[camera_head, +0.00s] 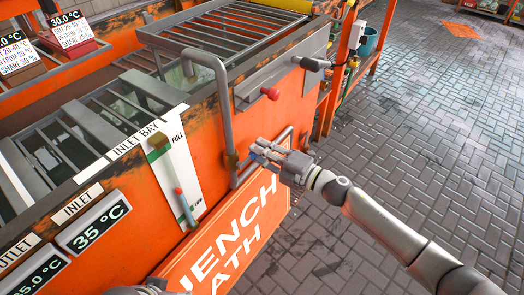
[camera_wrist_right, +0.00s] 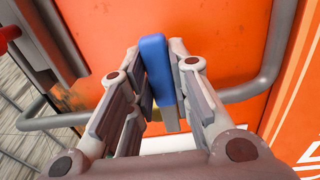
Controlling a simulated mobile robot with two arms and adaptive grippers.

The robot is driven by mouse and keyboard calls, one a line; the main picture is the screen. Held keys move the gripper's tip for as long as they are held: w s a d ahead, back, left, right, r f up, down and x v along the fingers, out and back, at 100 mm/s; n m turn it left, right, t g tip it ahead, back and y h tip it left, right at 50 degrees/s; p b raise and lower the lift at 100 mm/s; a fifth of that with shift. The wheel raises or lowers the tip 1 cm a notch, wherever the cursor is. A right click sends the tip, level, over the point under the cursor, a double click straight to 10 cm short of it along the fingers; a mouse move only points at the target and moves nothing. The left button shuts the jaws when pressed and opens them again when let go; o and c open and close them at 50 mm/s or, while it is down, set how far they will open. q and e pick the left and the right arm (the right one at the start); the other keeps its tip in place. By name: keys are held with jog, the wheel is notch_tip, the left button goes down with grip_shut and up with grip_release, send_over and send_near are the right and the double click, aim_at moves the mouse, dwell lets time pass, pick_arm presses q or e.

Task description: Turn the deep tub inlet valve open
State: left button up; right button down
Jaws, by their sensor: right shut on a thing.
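A blue lever handle (camera_wrist_right: 157,70) stands between the fingers of my right gripper (camera_wrist_right: 160,98) in the right wrist view. The gripper is shut on the lever. In the head view my right gripper (camera_head: 264,153) is at the lower pipe on the orange tank's front, and it mostly hides the lever.
The orange tank carries an "INLET BAY" label (camera_head: 135,143), a level gauge (camera_head: 176,180) and a 35 °C display (camera_head: 93,222). A red knob (camera_head: 271,94) sticks out above my right gripper. The paved floor (camera_head: 425,125) at right is open.

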pick_arm(q)
jog(key=shift+r, duration=0.1)
pick_arm(e)
jog(key=shift+r, duration=0.1)
pick_arm(q)
jog(key=shift+a+f+p, duration=0.2)
jog(key=shift+f+p, duration=0.7)
jog(key=shift+f, duration=0.1)
jog(key=shift+a+f+p, duration=0.15)
jog(key=shift+f+p, duration=0.7)
jog(key=shift+f, duration=0.15)
pick_arm(e)
jog(key=s+a+r+n, duration=0.3)
jog(key=s+r+n, duration=0.2)
jog(key=n, duration=1.1)
jog(key=shift+a+r+n, duration=0.35)
jog(key=shift+r+n, duration=0.05)
jog(key=shift+r, duration=0.4)
jog(key=shift+s, duration=0.15)
jog(key=c, duration=1.4)
grip_release()
jog(key=shift+o, duration=0.4)
